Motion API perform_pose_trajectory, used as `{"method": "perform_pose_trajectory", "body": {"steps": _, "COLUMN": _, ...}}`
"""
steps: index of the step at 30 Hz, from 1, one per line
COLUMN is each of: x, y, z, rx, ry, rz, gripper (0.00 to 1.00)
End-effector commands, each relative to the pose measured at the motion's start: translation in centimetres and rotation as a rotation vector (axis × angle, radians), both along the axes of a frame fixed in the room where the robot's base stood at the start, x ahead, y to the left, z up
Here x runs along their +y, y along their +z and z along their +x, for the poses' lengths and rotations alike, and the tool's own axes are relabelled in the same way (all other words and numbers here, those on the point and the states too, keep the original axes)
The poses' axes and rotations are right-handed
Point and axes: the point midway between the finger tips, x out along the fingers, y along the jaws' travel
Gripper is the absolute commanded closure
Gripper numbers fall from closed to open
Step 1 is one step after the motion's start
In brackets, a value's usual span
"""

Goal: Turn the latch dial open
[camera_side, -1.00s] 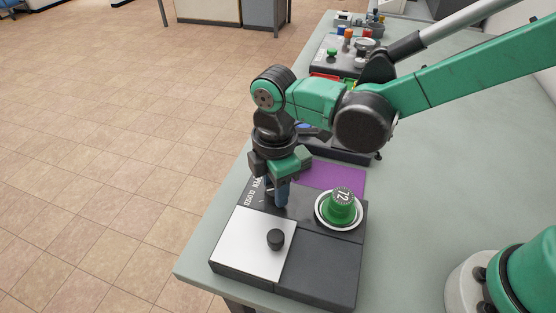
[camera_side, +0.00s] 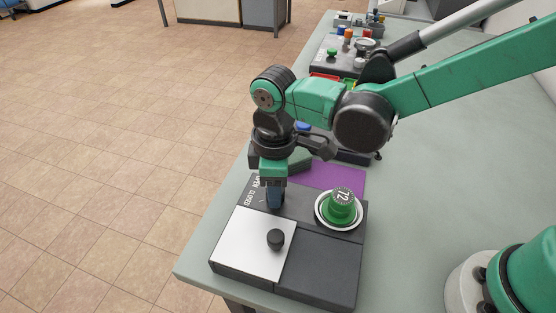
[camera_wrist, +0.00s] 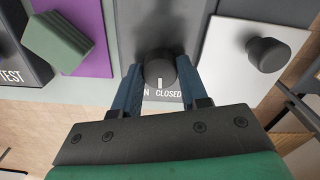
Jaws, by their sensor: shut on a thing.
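The latch dial (camera_wrist: 160,66) is a round black knob on a dark grey panel, seen in the wrist view. A short white mark shows on the dial's near edge, between the end of the partly hidden word OPEN and the word CLOSED. My gripper (camera_wrist: 157,88) is shut on the dial, with one blue finger on each side of it. In the side view my gripper (camera_side: 276,202) points down at the box, and its fingers hide most of the dial. The OPEN and CLOSED lettering lies just left of the fingers there.
A white plate (camera_side: 245,247) with a black knob (camera_side: 276,239) is in front of the dial. A green knob (camera_side: 342,207) marked 72 stands to its right. A purple patch (camera_side: 338,176) lies behind, with a green block (camera_wrist: 57,40) on it in the wrist view.

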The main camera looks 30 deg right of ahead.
Motion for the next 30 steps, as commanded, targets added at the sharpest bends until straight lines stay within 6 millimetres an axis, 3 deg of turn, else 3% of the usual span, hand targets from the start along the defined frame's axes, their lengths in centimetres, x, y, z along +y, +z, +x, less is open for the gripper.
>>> {"method": "perform_pose_trajectory", "body": {"steps": 18, "x": 0.04, "y": 0.00, "z": 0.01, "rx": -0.001, "ry": -0.536, "rz": 0.001, "gripper": 1.00}}
{"method": "perform_pose_trajectory", "body": {"steps": 30, "x": 0.04, "y": -0.01, "z": 0.02, "rx": -0.001, "ry": -0.698, "rz": 0.001, "gripper": 1.00}}
